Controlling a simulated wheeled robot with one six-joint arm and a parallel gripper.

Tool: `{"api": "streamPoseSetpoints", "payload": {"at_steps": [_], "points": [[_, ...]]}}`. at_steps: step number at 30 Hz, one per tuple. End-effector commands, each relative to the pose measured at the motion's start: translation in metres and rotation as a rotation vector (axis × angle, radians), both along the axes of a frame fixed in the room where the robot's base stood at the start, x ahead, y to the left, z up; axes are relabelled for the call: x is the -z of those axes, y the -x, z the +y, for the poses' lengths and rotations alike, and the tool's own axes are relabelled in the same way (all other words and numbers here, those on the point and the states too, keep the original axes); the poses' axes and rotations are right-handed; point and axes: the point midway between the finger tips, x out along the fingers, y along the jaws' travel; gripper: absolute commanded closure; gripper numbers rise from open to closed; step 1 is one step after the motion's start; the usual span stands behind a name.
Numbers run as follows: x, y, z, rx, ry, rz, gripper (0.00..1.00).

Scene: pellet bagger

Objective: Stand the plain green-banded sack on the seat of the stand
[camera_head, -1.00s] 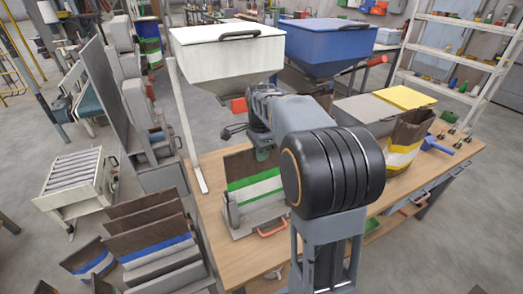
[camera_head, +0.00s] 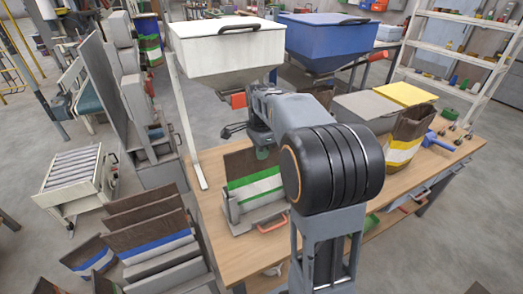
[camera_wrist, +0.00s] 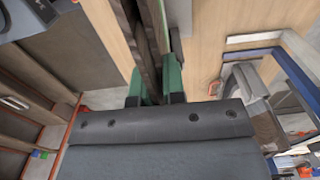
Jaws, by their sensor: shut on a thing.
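The brown sack with a green band above a white one (camera_head: 256,183) is upright at the grey stand (camera_head: 232,212) on the bench. Its foot is partly hidden by the stand, so I cannot tell whether it bears on the seat. My gripper (camera_head: 262,153) is at the sack's upper edge, mostly hidden behind my arm. In the wrist view, my gripper's green fingers (camera_wrist: 155,88) are shut on the sack's thin brown top edge (camera_wrist: 150,50).
An orange handle (camera_head: 272,224) lies at the stand's front. Blue-banded sacks (camera_head: 150,245) stand left of the bench (camera_head: 205,205). A white hopper (camera_head: 225,50) hangs above. A yellow-banded sack (camera_head: 404,145) stands right. Bare bench top shows left of the stand.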

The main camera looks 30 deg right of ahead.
Motion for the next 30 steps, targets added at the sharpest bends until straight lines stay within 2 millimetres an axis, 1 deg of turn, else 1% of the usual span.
{"api": "streamPoseSetpoints", "payload": {"at_steps": [1,2,3,11,18,22,26,30], "points": [[0.003,0.000,0.000,0.000,0.000,0.000,1.00],[0.003,0.000,0.000,0.000,0.000,0.000,0.88],[0.002,0.000,0.000,0.000,0.000,0.000,0.85],[0.002,0.000,0.000,0.000,0.000,0.000,0.60],[0.001,0.000,0.000,0.000,0.000,0.000,0.60],[-0.008,-0.001,0.000,0.000,0.001,-0.002,0.60],[-0.029,0.000,0.000,0.000,0.001,-0.003,0.60],[-0.060,0.000,0.000,0.000,0.001,-0.005,0.60]]}}
